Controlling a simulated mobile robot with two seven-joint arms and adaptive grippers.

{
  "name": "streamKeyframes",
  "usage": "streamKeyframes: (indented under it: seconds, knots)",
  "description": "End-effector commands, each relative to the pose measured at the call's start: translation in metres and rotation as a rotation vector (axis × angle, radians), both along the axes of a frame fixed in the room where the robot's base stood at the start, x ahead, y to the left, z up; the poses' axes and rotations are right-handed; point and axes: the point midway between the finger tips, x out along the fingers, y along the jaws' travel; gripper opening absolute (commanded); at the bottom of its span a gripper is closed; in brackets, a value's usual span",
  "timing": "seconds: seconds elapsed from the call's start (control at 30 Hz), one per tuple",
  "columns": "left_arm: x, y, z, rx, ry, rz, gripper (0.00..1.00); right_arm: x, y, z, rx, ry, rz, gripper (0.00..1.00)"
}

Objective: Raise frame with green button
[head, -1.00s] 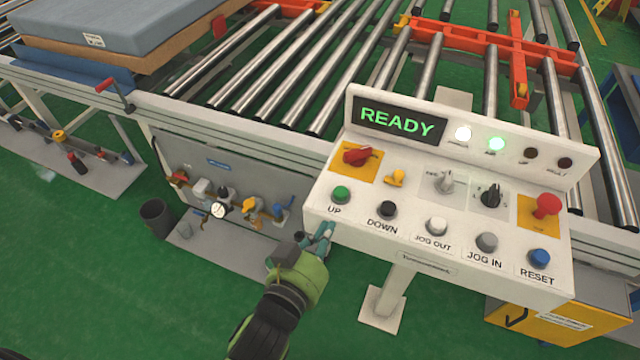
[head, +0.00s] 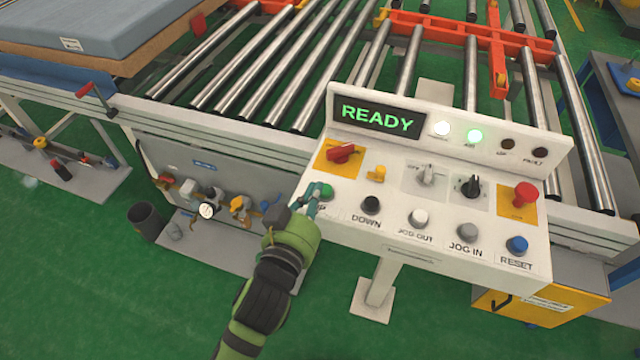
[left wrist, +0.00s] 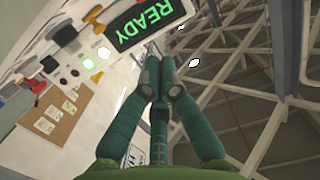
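The green UP button (head: 327,190) is at the left end of the white control panel (head: 395,215). My left gripper (head: 314,196) is at the panel's left edge, its teal fingertips beside or over the green button and partly covering the UP label. I cannot tell whether they touch the button. In the left wrist view the fingers (left wrist: 160,78) are shut together with nothing between them. The display (head: 377,116) reads READY, with two lamps lit beside it. An orange frame (head: 440,28) lies among the steel rollers behind the panel. My right gripper is not in view.
The black DOWN button (head: 371,204), white JOG OUT button (head: 420,217) and red mushroom button (head: 525,193) share the panel. A grey mattress (head: 95,30) lies at the far left. A dark bin (head: 147,220) stands on the green floor left of my arm.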

Motion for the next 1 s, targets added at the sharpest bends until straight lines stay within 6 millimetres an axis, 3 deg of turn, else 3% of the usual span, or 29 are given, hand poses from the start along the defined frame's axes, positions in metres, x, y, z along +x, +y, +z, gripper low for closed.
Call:
streamKeyframes:
  seconds: [0.2, 0.3, 0.43, 0.87, 1.0]
  knots:
    - [0.044, -0.013, -0.004, 0.0, 0.0, 0.001, 0.0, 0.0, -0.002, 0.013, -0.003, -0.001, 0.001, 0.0]
    - [0.041, -0.012, -0.026, 0.001, 0.006, 0.0, 0.0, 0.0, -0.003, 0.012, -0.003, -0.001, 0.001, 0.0]
    - [0.043, -0.011, -0.039, 0.0, 0.003, 0.001, 0.0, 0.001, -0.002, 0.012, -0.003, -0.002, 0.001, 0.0]
    - [0.044, -0.011, -0.045, -0.001, 0.001, 0.0, 0.0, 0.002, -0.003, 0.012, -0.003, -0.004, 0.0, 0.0]
    - [0.044, -0.011, -0.056, -0.003, 0.002, 0.0, 0.0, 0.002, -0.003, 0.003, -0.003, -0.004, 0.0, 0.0]
